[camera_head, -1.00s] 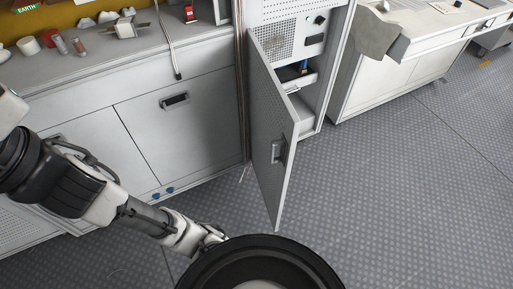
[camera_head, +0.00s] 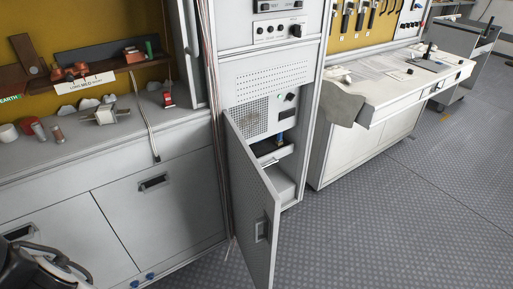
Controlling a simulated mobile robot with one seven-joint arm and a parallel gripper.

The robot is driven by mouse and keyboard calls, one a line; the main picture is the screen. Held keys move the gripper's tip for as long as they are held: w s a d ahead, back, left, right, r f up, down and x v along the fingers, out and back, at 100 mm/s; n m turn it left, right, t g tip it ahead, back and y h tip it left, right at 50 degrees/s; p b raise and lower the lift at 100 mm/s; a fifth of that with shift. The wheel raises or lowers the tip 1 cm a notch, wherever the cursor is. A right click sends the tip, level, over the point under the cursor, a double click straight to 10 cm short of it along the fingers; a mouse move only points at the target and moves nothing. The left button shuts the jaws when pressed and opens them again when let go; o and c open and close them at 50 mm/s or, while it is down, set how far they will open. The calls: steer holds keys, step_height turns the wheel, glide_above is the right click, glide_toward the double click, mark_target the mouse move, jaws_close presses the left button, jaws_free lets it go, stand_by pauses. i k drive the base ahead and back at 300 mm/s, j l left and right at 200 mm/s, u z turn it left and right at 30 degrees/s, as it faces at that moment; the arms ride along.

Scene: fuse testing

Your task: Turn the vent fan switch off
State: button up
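A tall grey cabinet (camera_head: 262,72) stands in the middle with its lower perforated door (camera_head: 252,200) swung open. Inside the opening is a panel with a mesh grille (camera_head: 250,118) and a small dark knob or switch (camera_head: 291,97) at its right. Higher up, a control panel (camera_head: 278,31) carries small dark controls and a larger black knob (camera_head: 296,31). The labels are too small to read, so I cannot tell which control is the vent fan switch or how it is set. My gripper is out of view; only part of my arm shows at the lower left.
The open door juts out over the floor. A grey workbench (camera_head: 110,148) with small parts and a hanging cable stands left. The floor (camera_head: 385,220) at lower right is clear.

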mark_target(290, 96)
steer(key=l, duration=1.05)
steer(key=i+l, duration=0.25)
steer(key=i, duration=0.15)
steer(key=i+l+z, duration=0.15)
steer(key=i+j, duration=0.15)
steer(key=j, duration=0.2)
steer(key=i+j, duration=0.15)
steer(key=j, duration=0.15)
